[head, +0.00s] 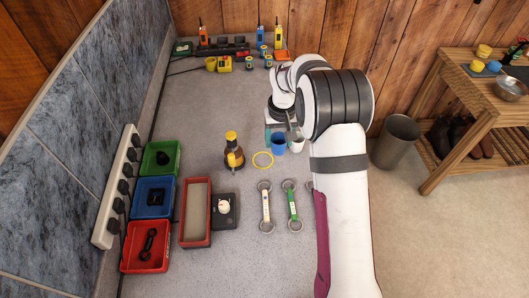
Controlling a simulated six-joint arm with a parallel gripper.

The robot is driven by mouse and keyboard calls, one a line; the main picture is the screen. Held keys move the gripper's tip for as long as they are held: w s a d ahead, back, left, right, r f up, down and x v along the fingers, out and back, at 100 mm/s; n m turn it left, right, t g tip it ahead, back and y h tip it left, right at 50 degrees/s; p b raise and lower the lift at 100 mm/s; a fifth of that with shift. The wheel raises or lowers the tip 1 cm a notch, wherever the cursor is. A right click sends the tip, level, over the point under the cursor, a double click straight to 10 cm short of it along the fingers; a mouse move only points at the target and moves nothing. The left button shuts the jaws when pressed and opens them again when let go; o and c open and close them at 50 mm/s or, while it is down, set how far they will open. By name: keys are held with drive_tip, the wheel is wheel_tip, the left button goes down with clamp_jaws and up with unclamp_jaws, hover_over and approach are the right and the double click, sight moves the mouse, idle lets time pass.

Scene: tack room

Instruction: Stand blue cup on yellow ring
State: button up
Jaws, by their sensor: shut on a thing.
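The blue cup (278,145) is upright, just right of and slightly behind the yellow ring (262,160). The ring is a thin hoop lying flat on the grey bench top, with nothing inside it. My gripper (279,133) points down at the cup and is shut on it; my wrist and arm partly hide the fingers. I cannot tell whether the cup's base touches the bench or hangs a little above it.
A white cup (297,145) stands close right of the blue cup. Two ring-ended bars, one white (265,207) and one green (291,206), lie in front. A red-rimmed tray (196,238) lies left.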

drive_tip(key=a+f, duration=0.1)
drive_tip(key=w+a+f, duration=0.1)
drive_tip(key=a, duration=0.1)
drive_tip(key=w+a+f, duration=0.1)
drive_tip(key=shift+a, duration=0.15)
drive_tip(key=shift+f, duration=1.95)
drive_tip(key=shift+f, duration=0.1)
drive_tip(key=o, duration=1.3)
